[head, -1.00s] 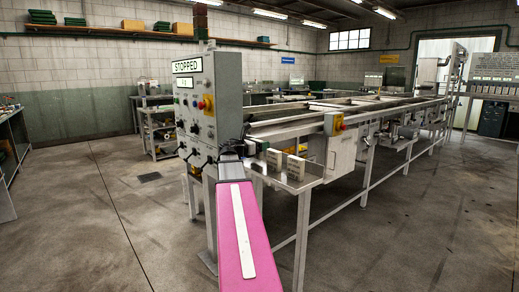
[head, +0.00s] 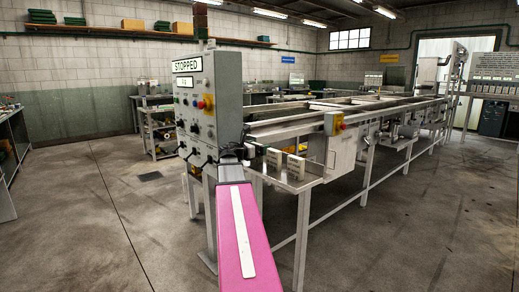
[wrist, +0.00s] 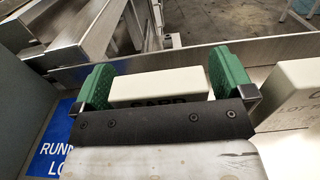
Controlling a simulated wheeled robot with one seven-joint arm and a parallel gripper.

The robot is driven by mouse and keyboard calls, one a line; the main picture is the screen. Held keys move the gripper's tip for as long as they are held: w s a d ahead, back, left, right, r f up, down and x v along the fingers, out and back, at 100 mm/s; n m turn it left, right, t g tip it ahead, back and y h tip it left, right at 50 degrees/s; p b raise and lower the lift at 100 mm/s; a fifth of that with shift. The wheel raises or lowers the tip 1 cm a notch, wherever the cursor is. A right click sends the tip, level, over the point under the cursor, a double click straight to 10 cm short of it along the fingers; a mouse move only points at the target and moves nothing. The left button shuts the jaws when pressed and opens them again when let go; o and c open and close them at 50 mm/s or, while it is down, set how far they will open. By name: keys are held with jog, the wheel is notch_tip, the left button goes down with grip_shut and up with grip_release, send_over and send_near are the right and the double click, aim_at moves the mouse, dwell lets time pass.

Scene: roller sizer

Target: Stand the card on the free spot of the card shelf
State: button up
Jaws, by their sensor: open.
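In the wrist view my gripper (wrist: 161,72) has its two green-padded fingers apart. A white card block (wrist: 158,88) stands between them, with dark lettering on its face partly hidden by my gripper's black plate. I cannot tell whether the pads touch it. Another white card (wrist: 294,88) stands just right of the right finger, with faint lettering. In the head view my gripper (head: 238,152) is small and dark at the end of my pink arm, beside the metal card shelf (head: 290,184). Pale cards (head: 297,166) stand on that shelf.
A blue sign with white letters (wrist: 58,140) lies left of my gripper. A metal rail (wrist: 185,57) runs behind the card. The grey control cabinet (head: 214,100), reading STOPPED, stands close behind my arm. The floor to the left is clear.

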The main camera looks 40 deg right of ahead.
jog(key=s+a, duration=0.1)
jog(key=a, duration=1.1)
jog(key=s+a+f+m+t+y, duration=0.1)
jog(key=a+f+m+y, duration=0.3)
jog(key=a+f, duration=0.55)
jog(key=a+f+m+y, duration=0.4)
jog(key=f, duration=1)
jog(key=s+a+f+m+g+y, duration=0.1)
jog(key=s+a+f+m+y, duration=0.3)
jog(key=a+f, duration=0.5)
jog(key=s+a+f+m+g+y, duration=0.1)
jog(key=s+a+f+m+y, duration=0.4)
jog(key=a+f, duration=0.4)
jog(key=a+m+y, duration=0.1)
jog(key=a, duration=0.3)
jog(key=shift+s+m, duration=0.25)
jog(key=shift+m, duration=0.15)
jog(key=shift+d, duration=0.1)
jog(key=shift+c, duration=0.4)
